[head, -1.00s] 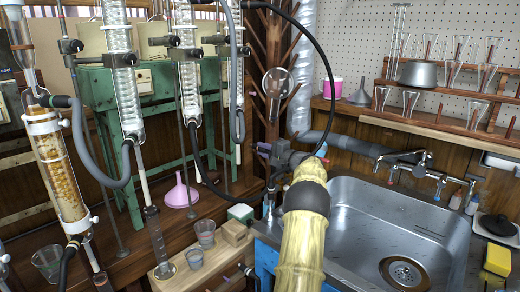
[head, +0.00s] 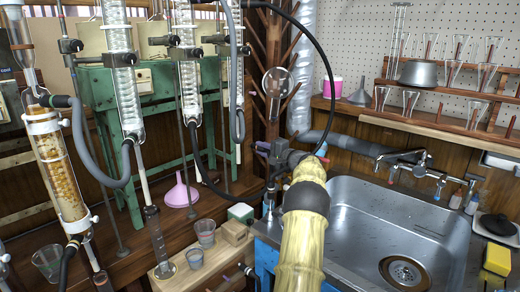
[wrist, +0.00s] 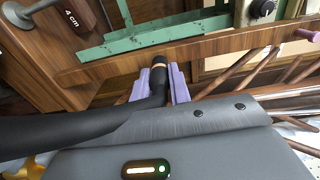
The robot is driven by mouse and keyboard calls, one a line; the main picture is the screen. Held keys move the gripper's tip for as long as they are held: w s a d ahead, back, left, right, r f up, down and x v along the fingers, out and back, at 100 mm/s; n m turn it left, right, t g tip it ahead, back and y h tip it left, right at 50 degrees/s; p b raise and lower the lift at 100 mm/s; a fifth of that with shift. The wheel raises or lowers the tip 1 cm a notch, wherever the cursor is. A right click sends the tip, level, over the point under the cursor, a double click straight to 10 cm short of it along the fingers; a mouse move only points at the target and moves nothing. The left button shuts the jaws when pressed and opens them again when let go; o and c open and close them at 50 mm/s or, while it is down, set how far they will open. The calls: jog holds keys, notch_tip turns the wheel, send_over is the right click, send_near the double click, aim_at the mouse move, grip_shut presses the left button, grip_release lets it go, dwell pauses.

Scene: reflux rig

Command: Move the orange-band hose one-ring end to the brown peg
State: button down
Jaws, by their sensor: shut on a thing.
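My gripper, with pale purple fingers (wrist: 160,84), is shut on the black hose near its end in the wrist view. The hose end (wrist: 160,62) carries one orange-tan band and points away from the wrist, just beyond the fingertips. In the head view my gripper (head: 263,149) is small and partly hidden by my arm, beside a wooden post. The black hose (head: 330,75) loops from the top of the rig down to the gripper area. Brown pegs stick out of the post (head: 272,35); some also show in the wrist view (wrist: 236,74). I cannot tell which one is the task's peg.
Glass condensers (head: 122,75) with grey hoses and a green frame (head: 150,90) stand to the left. A pink funnel (head: 180,192) sits on the bench. A steel sink (head: 375,215) with a tap lies to the right. A round-bottomed glass (head: 277,82) hangs by the post.

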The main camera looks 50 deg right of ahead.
jog(key=c, duration=1.2)
grip_release()
jog(key=s, duration=1.7)
jog(key=shift+s+d+p, duration=0.2)
jog(key=shift+d+p, duration=0.1)
jog(key=shift+p, duration=0.15)
notch_tip(320, 180, up, 10)
jog(key=p, duration=1)
